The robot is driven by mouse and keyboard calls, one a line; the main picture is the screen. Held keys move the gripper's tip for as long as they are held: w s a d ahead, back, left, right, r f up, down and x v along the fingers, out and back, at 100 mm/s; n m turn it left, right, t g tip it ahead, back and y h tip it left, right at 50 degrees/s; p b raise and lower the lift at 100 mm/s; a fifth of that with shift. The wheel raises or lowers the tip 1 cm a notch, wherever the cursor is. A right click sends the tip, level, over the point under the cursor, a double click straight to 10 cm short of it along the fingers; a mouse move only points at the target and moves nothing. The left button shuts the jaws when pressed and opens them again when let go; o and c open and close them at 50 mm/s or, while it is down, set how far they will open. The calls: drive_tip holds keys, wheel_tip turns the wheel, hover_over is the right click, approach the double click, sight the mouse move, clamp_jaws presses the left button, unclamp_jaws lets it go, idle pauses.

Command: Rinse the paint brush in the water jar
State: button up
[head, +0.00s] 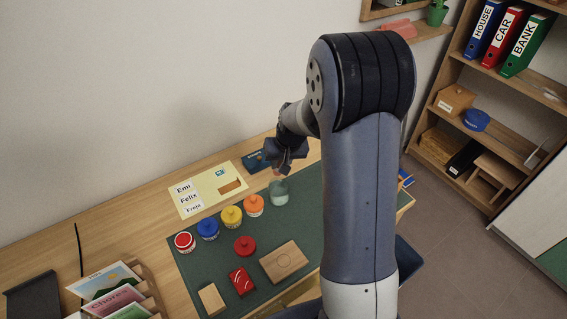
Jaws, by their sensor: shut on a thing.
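The water jar (279,194) is a small clear, pale-green vessel standing on the green mat near its back edge. My gripper (284,167) is just above the jar, pointing down, small and dark in the head view. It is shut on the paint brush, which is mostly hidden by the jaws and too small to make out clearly. I cannot tell whether the brush tip is inside the jar or above its rim.
Red, blue, yellow and orange paint pots (231,217) stand left of the jar. A red lid (244,246), a red box (242,281) and wooden blocks (284,262) lie on the green mat (210,266). A name sheet (208,190) lies behind. A card rack (147,292) stands front left.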

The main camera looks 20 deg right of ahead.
drive_tip(key=shift+f+b, duration=3.15)
drive_tip(key=shift+f, duration=1.05)
drive_tip(key=shift+r, duration=0.15)
drive_tip(key=shift+r+p, duration=2.3)
drive_tip(key=shift+r, duration=1.1)
drive_tip(key=shift+r+p, duration=1.3)
drive_tip(key=shift+r, duration=0.75)
